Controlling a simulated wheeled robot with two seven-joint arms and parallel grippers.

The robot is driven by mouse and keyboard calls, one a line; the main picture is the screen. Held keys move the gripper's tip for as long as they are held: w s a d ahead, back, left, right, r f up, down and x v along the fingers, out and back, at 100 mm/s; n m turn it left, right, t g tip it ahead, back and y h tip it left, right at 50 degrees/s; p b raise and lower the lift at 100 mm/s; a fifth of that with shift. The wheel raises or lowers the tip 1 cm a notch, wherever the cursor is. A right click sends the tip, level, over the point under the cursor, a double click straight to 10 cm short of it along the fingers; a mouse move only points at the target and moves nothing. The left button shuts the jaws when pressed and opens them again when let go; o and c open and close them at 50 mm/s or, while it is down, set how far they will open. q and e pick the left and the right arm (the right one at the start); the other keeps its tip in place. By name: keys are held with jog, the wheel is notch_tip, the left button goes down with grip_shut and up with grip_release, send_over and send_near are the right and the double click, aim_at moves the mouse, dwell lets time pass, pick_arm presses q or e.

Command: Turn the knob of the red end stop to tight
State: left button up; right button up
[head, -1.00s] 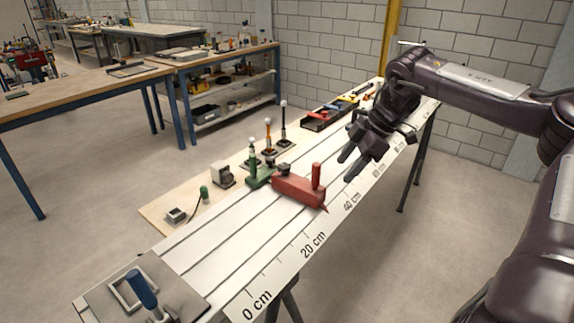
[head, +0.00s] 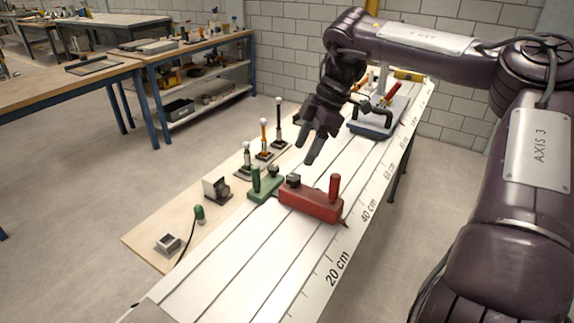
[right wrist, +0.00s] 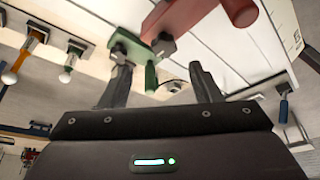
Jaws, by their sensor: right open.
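The red end stop (head: 312,203) lies across the white slatted bed, with an upright red handle (head: 334,186) at its right end. Its dark knob (head: 293,180) is on top at its left end. In the right wrist view the red end stop (right wrist: 182,18) is at the top, and its knob (right wrist: 163,45) shows beyond the fingertips. My right gripper (head: 306,151) is open and empty, above and behind the knob, apart from it. Its two spread fingers (right wrist: 158,67) also show in the right wrist view. My left gripper is in neither view.
A green stop (head: 265,188) with an upright handle sits close left of the red one. Several ball-topped posts (head: 263,140) stand on the board along the bed's left side. A blue-based carriage (head: 372,130) sits farther back. The bed in front is clear.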

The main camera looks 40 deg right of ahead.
aim_at(294, 176)
jog(key=f, duration=0.1)
jog(key=a+f, duration=0.1)
jog(key=f, duration=0.1)
jog(key=shift+s+a+f, duration=0.25)
jog(key=shift+f, duration=0.1)
jog(key=shift+w+x, duration=0.2)
jog(key=shift+x, duration=0.85)
jog(key=shift+w+f, duration=0.15)
jog(key=shift+f, duration=0.1)
jog(key=shift+a, duration=0.1)
jog(key=c, duration=1)
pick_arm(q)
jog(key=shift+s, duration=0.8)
